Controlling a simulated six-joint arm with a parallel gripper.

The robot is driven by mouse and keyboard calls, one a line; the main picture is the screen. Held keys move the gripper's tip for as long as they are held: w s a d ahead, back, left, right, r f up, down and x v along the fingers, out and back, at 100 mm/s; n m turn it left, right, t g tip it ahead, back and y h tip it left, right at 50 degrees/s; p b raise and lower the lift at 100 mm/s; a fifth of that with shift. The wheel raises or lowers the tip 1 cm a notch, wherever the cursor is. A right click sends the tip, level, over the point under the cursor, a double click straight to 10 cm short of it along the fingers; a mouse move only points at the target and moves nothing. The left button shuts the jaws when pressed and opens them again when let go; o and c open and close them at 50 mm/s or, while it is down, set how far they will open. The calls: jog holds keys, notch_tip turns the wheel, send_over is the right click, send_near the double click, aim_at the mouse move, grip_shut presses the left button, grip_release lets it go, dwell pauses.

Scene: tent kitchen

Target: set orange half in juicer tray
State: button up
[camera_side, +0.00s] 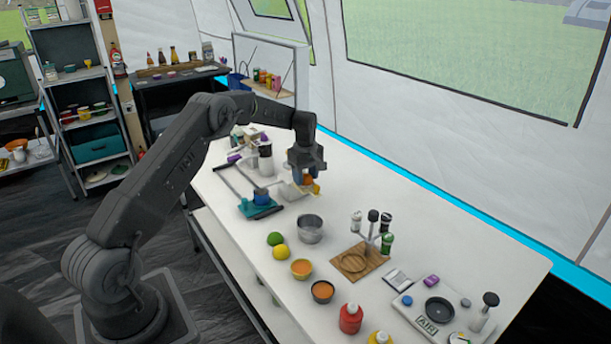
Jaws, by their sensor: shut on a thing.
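My gripper (306,176) is over the far middle part of the white table, pointing down. It is shut on a small orange thing, which looks like the orange half (309,181); the fingers hide part of it. A pale, flat tray-like piece (291,194) lies just below and left of the gripper, beside a teal-based frame with grey bars (262,212). I cannot tell for sure whether this is the juicer tray, nor whether the orange half touches it.
The table's right rear is clear.

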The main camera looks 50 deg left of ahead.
aim_at(306, 176)
jog(key=shift+f, duration=0.5)
jog(key=o, duration=0.4)
jog(key=shift+o, duration=0.2)
notch_tip(306, 176, up, 11)
dwell(1.2)
